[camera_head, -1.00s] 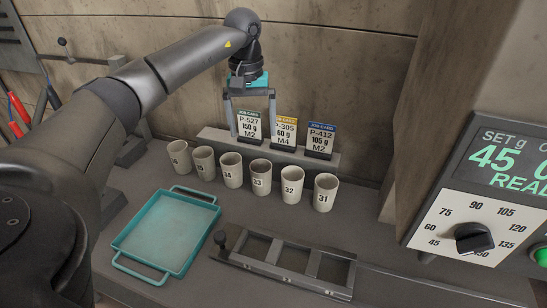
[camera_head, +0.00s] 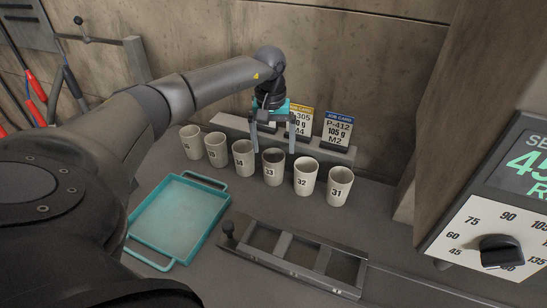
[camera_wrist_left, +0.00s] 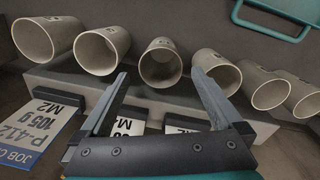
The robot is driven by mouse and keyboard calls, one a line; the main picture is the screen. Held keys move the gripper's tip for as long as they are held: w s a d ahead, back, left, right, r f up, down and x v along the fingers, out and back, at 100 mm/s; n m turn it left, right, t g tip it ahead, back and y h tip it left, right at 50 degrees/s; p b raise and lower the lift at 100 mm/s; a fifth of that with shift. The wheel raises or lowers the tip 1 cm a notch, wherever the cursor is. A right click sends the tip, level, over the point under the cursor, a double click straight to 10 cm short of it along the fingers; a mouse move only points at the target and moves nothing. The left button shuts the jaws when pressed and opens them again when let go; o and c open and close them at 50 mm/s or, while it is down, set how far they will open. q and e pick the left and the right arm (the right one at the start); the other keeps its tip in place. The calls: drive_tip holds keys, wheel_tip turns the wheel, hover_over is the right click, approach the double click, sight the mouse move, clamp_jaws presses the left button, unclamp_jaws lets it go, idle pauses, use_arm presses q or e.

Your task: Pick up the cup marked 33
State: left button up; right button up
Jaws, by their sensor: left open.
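The cup marked 33 (camera_head: 273,168) is a pale grey cup standing upright in a row of similar cups. My left gripper (camera_head: 272,149) is open and empty. Its two fingers point down just above and behind cup 33 in the head view, one toward each side of it. In the left wrist view, the mouth of cup 33 (camera_wrist_left: 160,65) shows between and beyond the open fingertips (camera_wrist_left: 161,73) of my left gripper. I cannot tell whether the fingers touch it. My right gripper is not in view.
Cup 34 (camera_head: 244,158) and cup 32 (camera_head: 305,176) stand close on either side. Job cards (camera_head: 337,130) stand on a ledge (camera_head: 222,122) behind. A teal tray (camera_head: 180,220) and a dark three-slot rack (camera_head: 292,255) lie in front. A dial panel (camera_head: 490,240) is at right.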

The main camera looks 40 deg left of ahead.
sight(273, 155)
use_arm(q)
wheel_tip(273, 155, down, 4)
drive_tip(key=shift+f, duration=0.2)
drive_tip(key=shift+c, duration=0.4)
drive_tip(key=c, duration=1.2)
drive_tip(key=shift+c, duration=0.2)
drive_tip(key=shift+r, duration=0.2)
